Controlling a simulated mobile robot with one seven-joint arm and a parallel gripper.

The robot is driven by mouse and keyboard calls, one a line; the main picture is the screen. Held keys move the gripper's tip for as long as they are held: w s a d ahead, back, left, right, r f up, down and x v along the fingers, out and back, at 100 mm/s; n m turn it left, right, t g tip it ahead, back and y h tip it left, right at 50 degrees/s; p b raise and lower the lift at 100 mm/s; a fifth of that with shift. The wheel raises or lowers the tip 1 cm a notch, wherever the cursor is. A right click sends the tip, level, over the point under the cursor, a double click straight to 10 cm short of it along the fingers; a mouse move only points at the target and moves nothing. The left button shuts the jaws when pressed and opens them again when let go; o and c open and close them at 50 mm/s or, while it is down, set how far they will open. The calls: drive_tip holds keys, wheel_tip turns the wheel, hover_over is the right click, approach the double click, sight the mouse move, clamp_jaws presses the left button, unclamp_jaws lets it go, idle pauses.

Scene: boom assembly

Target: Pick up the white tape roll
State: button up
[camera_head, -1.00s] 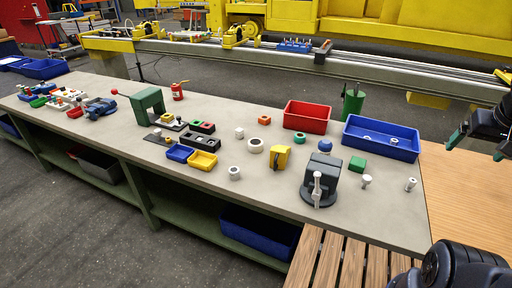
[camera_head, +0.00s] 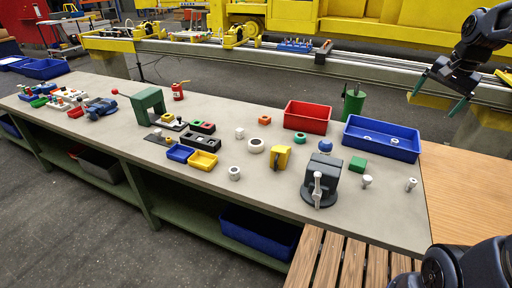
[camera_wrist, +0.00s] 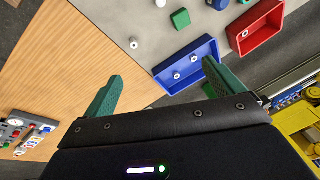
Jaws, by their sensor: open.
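The white tape roll (camera_head: 256,145) lies flat on the grey workbench (camera_head: 225,115), in the middle of the head view. It is a thick white ring with a dark centre, left of a yellow block-like part. My gripper (camera_head: 437,101) is at the upper right of the head view, raised above and behind the blue bin. Its green fingers are apart with nothing between them. The wrist view also shows my open gripper (camera_wrist: 160,88); the tape roll cannot be made out there.
Near the roll stand a yellow part (camera_head: 280,157), a green ring (camera_head: 299,138) and a small white piece (camera_head: 239,132). A dark vise (camera_head: 320,182), red bin (camera_head: 307,117) and blue bin (camera_head: 382,138) lie to the right. A green cylinder (camera_head: 353,104) stands behind.

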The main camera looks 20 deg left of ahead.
drive_tip(key=w+a+f+m+g, duration=0.1)
drive_tip(key=w+a+f+m, duration=0.15)
drive_tip(key=w+a, duration=0.55)
drive_tip(key=w+a+f+m, duration=0.2)
drive_tip(key=w+a+f, duration=0.1)
drive_tip(key=a, duration=0.8)
drive_tip(key=w+a+f+m+g, duration=0.1)
drive_tip(key=w+a+f+m, duration=0.1)
drive_tip(key=w+a, duration=0.6)
drive_tip(key=m+g+h, duration=0.1)
drive_tip(key=m, duration=0.5)
hover_over(255, 142)
wheel_tip(255, 142, down, 22)
drive_tip(key=shift+w+a+f, duration=0.1)
drive_tip(key=shift+a+f, duration=0.1)
drive_tip(key=shift+f, duration=0.45)
wheel_tip(255, 142, down, 10)
drive_tip(key=shift+d+f, duration=0.1)
drive_tip(key=shift+d, duration=0.05)
drive_tip(key=shift+c, duration=0.2)
